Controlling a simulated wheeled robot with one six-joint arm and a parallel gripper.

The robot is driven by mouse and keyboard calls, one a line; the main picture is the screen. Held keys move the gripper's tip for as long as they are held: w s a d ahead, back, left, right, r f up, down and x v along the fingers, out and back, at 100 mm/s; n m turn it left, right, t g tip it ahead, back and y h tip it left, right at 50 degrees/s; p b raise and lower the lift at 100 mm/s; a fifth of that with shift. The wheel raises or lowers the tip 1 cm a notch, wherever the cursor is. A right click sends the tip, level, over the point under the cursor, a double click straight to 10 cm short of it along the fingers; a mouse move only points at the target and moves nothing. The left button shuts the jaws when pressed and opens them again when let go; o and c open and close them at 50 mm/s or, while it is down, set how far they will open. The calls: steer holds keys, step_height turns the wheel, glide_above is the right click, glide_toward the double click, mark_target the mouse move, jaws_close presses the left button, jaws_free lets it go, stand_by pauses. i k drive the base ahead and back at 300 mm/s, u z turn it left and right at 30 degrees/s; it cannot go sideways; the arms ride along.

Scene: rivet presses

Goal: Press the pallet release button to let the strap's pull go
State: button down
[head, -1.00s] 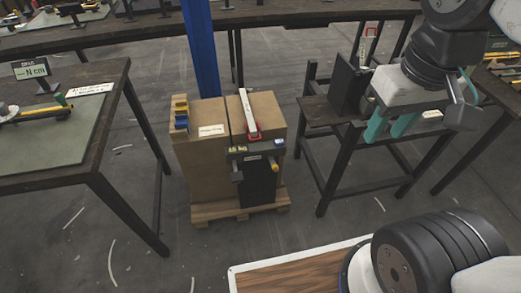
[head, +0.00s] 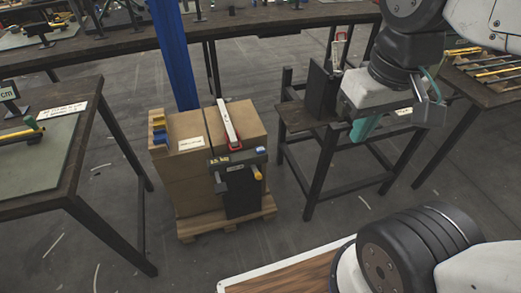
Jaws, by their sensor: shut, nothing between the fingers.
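A wooden pallet (head: 200,231) on the floor carries cardboard boxes (head: 185,178). A white strap-like bar (head: 228,122) lies over the box top and ends at a red frame (head: 233,145). Below it, a grey bar (head: 238,159) with a yellow weight label crosses the front, above a black panel (head: 243,198). A yellow-ended knob (head: 258,174) sticks out at the right. I cannot tell which small part is the release button. My gripper (head: 362,129), with teal fingers, is shut and empty, up and right of the pallet and apart from it.
A dark stand (head: 300,119) with a black upright plate stands right of the pallet, behind my gripper. A blue post (head: 172,55) rises behind the boxes. A workbench (head: 62,160) is at left. Floor in front of the pallet is clear.

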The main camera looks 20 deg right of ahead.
mark_target(259, 150)
steer(key=k, duration=0.5)
steer(key=u, duration=1.5)
steer(key=i, duration=1.15)
steer(key=z, duration=1.55)
